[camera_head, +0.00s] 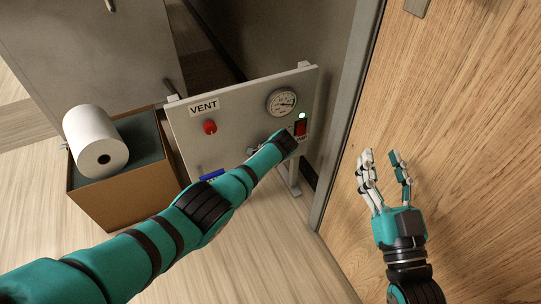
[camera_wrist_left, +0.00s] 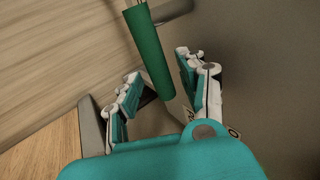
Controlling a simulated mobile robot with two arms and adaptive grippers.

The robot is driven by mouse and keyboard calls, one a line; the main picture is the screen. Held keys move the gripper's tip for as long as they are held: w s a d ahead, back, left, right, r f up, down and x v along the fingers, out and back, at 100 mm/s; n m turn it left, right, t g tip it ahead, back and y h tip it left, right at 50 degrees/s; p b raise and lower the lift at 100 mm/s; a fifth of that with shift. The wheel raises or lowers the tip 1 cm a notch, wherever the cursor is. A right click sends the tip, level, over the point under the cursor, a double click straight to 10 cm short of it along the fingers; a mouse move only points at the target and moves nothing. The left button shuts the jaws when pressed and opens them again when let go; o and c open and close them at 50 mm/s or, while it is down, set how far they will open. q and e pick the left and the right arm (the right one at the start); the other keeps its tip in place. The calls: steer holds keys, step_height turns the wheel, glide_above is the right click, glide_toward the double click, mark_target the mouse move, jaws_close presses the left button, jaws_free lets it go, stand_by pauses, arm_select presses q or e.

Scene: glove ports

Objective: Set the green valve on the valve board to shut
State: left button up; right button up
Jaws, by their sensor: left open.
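The valve board (camera_head: 239,100) is a pale panel with a "VENT" label and a round gauge. The green valve's handle, a green bar (camera_wrist_left: 150,48), shows in the left wrist view. Its lower end reaches between the fingertips of my left gripper (camera_wrist_left: 159,67), which is open around it and not closed on it. I cannot tell whether a finger touches it. In the head view my left arm reaches across the board and hides the green handle and most of that hand. My right gripper (camera_head: 383,158) is open and empty, to the right of the board.
The board also carries a red knob (camera_head: 210,127), a blue handle (camera_head: 212,175), a gauge (camera_head: 282,102) and a red switch (camera_head: 301,128) below a lit green lamp. A box (camera_head: 105,205) with a white roll (camera_head: 96,141) stands left. A wooden surface (camera_head: 470,130) fills the right.

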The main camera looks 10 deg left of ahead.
arm_select(q)
steer(key=v, duration=1.1)
steer(key=shift+s+d+r, duration=0.2)
steer(key=shift+s+r, duration=0.05)
steer(key=shift+s, duration=0.05)
